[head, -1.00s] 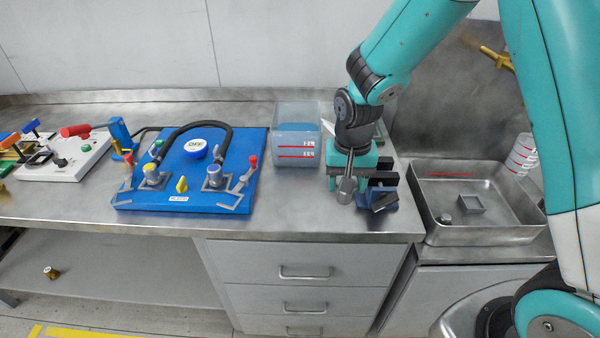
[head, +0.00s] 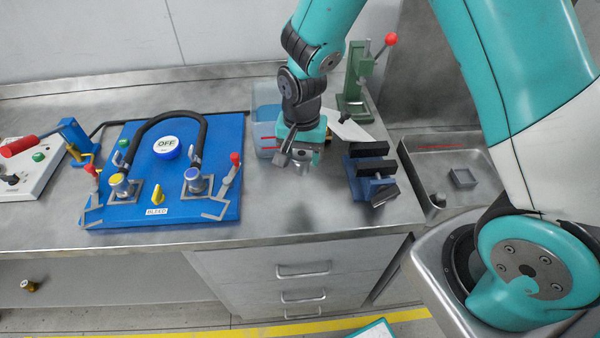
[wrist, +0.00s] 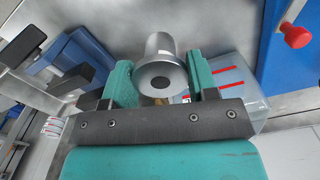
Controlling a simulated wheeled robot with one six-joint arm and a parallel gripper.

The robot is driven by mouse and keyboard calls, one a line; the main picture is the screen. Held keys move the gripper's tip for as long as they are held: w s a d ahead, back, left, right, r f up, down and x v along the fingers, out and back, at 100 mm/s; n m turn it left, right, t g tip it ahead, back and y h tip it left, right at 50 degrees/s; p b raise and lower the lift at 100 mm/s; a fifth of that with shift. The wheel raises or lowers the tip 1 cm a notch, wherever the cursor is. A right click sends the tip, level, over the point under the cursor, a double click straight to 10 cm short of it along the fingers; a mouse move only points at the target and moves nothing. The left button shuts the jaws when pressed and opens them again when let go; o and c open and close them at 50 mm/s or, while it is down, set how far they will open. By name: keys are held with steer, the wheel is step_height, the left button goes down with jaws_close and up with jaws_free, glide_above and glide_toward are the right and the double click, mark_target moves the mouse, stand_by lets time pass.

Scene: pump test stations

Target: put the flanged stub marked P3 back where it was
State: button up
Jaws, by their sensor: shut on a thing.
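My gripper (head: 303,150) is shut on a grey metal flanged stub (wrist: 158,62), which sits between the two green fingers in the wrist view. Its round end with a dark central hole faces the wrist camera; no P3 mark is readable. In the head view the stub (head: 302,162) shows just below the fingers, above the bench. A blue vise (head: 372,180) with dark jaws stands to the right of my gripper. A blue pump board (head: 150,212) lies to the left, with a hose, an OFF button and two clamped fittings.
A clear container (head: 264,120) with red lines stands just behind my gripper. A green press (head: 355,85) with a red-knobbed lever is behind the vise. A metal basin (head: 425,195) holding a small grey square tray is at the right. Bare bench lies in front of my gripper.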

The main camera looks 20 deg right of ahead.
step_height(320, 180, down, 8)
steer(key=shift+r+p, duration=0.25)
steer(key=shift+p, duration=0.25)
steer(key=shift+f, duration=0.15)
steer(key=o, duration=1.1)
steer(key=shift+c, duration=0.2)
